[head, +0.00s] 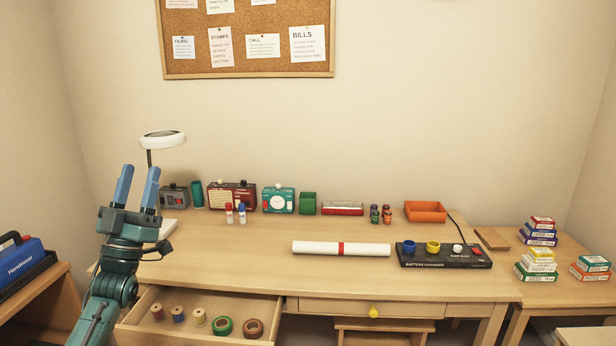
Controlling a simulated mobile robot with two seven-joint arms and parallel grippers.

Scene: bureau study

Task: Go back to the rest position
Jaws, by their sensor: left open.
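My left gripper (137,188) is raised at the left side of the desk, its two blue fingers pointing up and apart with nothing between them. It is above the left end of the desk (250,265), in front of the white lamp (162,140) in the picture. My left forearm comes up from the bottom left, beside the open drawer. My right gripper is not in view.
The left drawer (270,320) stands open, holding thread spools and tape rolls. On the desk are a white roll (320,248) with a red band, a battery charger (445,262) and an orange tray (426,207). A blue toolbox (22,262) sits at far left.

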